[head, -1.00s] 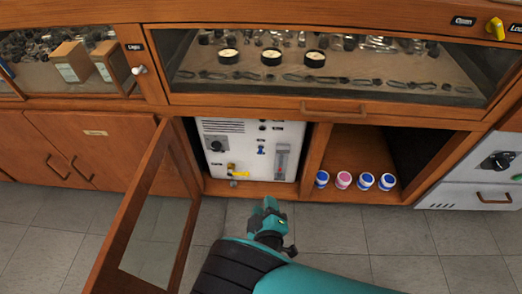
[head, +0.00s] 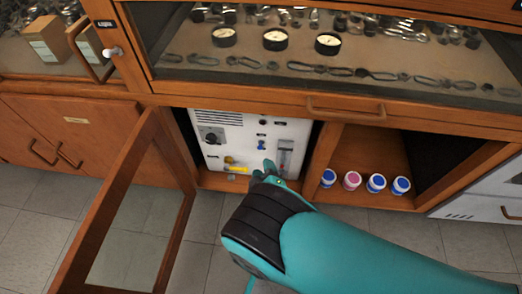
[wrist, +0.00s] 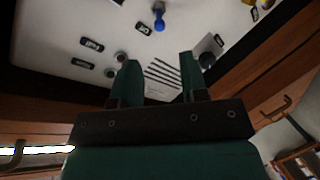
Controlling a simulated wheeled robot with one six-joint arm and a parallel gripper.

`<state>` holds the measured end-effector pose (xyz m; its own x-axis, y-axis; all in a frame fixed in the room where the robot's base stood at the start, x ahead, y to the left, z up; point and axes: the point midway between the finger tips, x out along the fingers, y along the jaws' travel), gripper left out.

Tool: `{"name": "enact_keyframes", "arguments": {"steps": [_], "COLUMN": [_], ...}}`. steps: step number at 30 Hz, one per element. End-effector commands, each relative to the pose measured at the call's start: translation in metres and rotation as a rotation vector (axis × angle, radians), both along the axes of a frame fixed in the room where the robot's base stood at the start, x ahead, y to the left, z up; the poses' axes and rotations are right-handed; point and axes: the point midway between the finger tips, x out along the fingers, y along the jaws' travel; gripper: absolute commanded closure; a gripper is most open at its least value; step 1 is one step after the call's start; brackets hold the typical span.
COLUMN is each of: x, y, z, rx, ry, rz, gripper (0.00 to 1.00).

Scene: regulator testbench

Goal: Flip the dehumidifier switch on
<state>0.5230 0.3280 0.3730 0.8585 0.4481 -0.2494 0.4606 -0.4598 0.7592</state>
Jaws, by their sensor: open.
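The white equipment panel (head: 238,146) stands inside the open cabinet bay; it also fills the upper wrist view (wrist: 60,22). My gripper (head: 268,172) is in front of its lower part in the head view. In the wrist view my gripper (wrist: 158,62) is open and empty, its fingers pointing at the panel near some dark slots (wrist: 163,74). A blue knob (wrist: 159,18) lies beyond the fingertips. I cannot read which control is the dehumidifier switch.
The glass-paned cabinet door (head: 130,225) stands open at left. A wooden frame surrounds the bay. Several small lidded jars (head: 351,181) stand in the bay to the right. A glass-fronted case with a handle (head: 346,110) is above. The floor in front is clear.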

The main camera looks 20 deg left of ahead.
Motion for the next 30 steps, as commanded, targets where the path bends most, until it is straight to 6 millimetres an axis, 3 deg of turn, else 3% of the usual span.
{"name": "enact_keyframes", "arguments": {"steps": [6,12,26,30], "x": [0.045,0.072,0.083,0.083], "y": [0.021,0.034,0.040,0.040], "z": [-0.016,-0.022,-0.023,-0.023], "rx": [0.006,0.003,0.000,0.000], "ry": [-0.001,-0.001,-0.001,-0.001], "rz": [-0.007,-0.006,-0.003,-0.003], "gripper": [0.60,0.60,0.60,0.90]}}
